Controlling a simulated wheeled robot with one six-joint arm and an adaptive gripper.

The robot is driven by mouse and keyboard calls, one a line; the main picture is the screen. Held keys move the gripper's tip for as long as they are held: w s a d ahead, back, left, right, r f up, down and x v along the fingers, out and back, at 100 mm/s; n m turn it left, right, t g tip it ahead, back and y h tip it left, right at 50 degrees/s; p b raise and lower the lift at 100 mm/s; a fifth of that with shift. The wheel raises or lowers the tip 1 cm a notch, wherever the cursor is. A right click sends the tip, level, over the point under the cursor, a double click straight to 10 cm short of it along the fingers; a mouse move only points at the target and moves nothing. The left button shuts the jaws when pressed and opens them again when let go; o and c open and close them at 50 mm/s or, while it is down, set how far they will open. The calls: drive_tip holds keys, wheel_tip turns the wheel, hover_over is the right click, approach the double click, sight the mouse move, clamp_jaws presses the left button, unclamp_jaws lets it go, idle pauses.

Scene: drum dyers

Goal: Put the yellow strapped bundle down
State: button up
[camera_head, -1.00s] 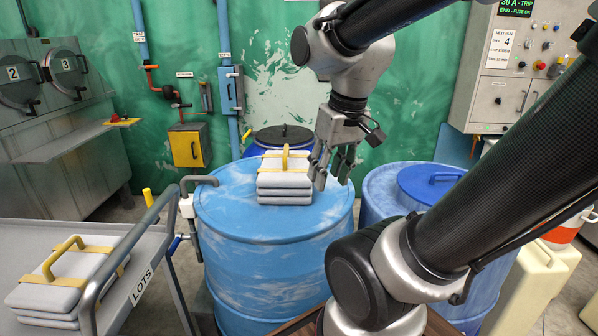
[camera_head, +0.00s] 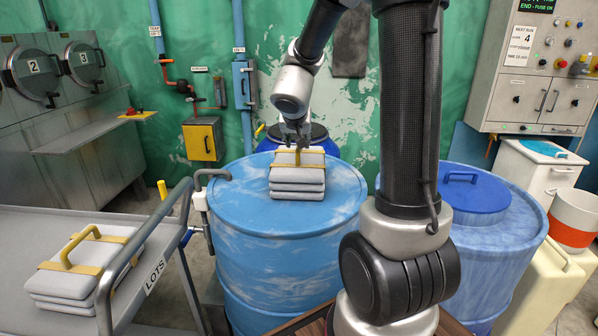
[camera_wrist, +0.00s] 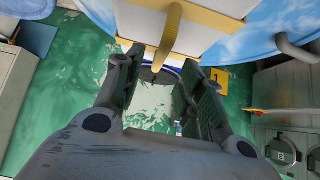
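A stack of pale grey slabs with yellow straps and a yellow handle (camera_head: 297,178), the yellow strapped bundle, sits flat on the lid of the large blue drum (camera_head: 233,212). A similar strapped bundle (camera_head: 75,282) lies on the grey LOTS cart (camera_head: 30,228) at left. My gripper (camera_head: 296,143) is just above the bundle on the drum, at its handle. In the wrist view my gripper's fingers (camera_wrist: 160,65) stand apart, with the yellow handle (camera_wrist: 167,35) at the gap between them. I see no contact with the handle.
A second blue drum with a raised lid (camera_head: 470,192) stands to the right behind my arm. A darker blue drum (camera_head: 318,131) is behind the bundle. The cart's rail (camera_head: 135,250) rises left of the large drum. Bare lid surrounds the bundle.

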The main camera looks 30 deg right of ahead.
drive_tip(key=x, duration=0.7)
drive_tip(key=shift+w+d+f, duration=0.1)
drive_tip(key=shift+w+f, duration=0.1)
drive_tip(key=shift+f, duration=0.05)
clamp_jaws()
drive_tip(key=shift+r, duration=0.1)
